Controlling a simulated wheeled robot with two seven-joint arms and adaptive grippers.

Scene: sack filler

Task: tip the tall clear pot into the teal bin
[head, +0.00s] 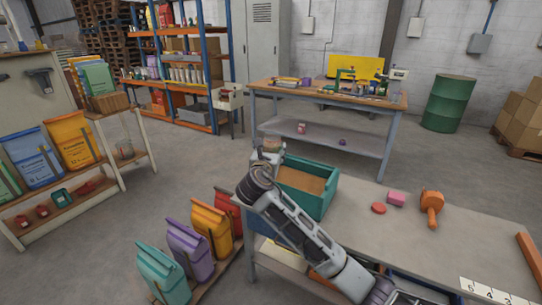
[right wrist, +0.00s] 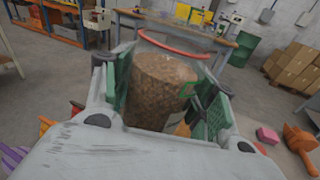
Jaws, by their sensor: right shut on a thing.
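The teal bin (head: 322,201) stands at the left end of the near table, with a flat brown surface inside. My right gripper (head: 268,155) is at the bin's far left corner in the head view. In the right wrist view, my right gripper (right wrist: 165,100) is shut around the tall clear pot (right wrist: 160,92), one green-padded finger on each side. The pot has a red rim and brown grainy contents below it. It looks roughly upright. In the head view the pot is mostly hidden by my gripper. My left gripper is not in view.
A red disc (head: 378,208), a pink block (head: 396,199) and an orange tool (head: 431,205) lie on the near table (head: 455,240), right of the bin. Several coloured sacks (head: 190,250) stand at lower left. A workbench (head: 330,98) stands beyond open floor.

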